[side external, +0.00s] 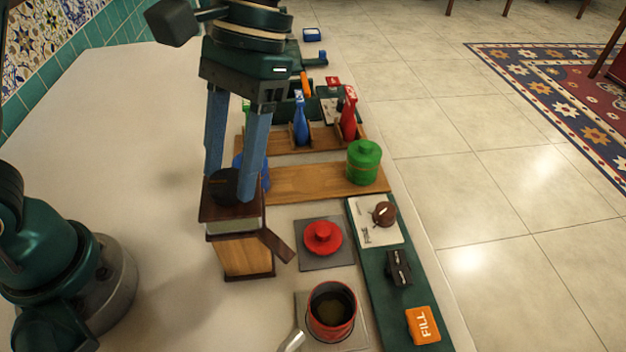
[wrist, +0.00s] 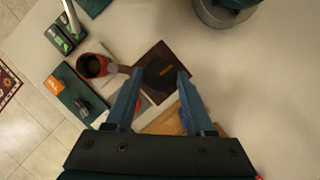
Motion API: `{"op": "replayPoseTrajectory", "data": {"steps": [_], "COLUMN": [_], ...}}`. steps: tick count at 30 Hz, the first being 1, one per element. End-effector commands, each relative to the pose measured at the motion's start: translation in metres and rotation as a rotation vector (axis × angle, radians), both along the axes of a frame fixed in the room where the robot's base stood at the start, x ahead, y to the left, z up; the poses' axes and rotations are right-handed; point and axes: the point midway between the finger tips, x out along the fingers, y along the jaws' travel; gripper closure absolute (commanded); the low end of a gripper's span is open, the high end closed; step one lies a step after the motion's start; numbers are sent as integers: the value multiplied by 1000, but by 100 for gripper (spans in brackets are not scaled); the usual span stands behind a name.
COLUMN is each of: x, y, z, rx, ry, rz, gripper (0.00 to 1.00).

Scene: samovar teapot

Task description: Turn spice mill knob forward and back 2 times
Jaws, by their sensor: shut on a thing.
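The spice mill (side external: 247,258) is a wooden box with a dark top, standing upright on the table. Its dark round knob (side external: 228,187) sits on top and also shows in the wrist view (wrist: 158,77), with a light brown mark on it. My gripper (side external: 231,190) points down from above, its two blue fingers on either side of the knob and shut on it. In the wrist view my gripper (wrist: 160,74) has a fingertip at each side of the knob. The fingers partly hide the knob in the side view.
A red-lidded item (side external: 323,237) and a red pot (side external: 331,310) stand right of the mill. A green panel (side external: 425,285) has a dial and an orange FILL button (side external: 423,325). A green canister (side external: 364,162) and spray bottles (side external: 301,122) stand behind.

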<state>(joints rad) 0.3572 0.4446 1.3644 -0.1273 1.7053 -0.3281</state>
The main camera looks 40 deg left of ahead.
Motion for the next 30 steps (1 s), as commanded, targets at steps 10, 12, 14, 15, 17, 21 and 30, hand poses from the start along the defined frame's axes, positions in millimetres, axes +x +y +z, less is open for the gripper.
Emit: {"op": "replayPoseTrajectory", "data": {"steps": [10, 12, 14, 15, 17, 21, 30], "x": [1, 1, 1, 1, 1, 0, 5], "y": [0, 0, 0, 0, 0, 0, -1], "z": [0, 0, 0, 0, 0, 0, 8], "rx": [-3, -3, -3, -2, -2, -1, -2], "ry": [-5, -5, -5, -5, -4, -3, -4], "rz": [7, 7, 7, 6, 6, 6, 5], "gripper": [100, 100, 27, 16, 16, 16, 16]}}
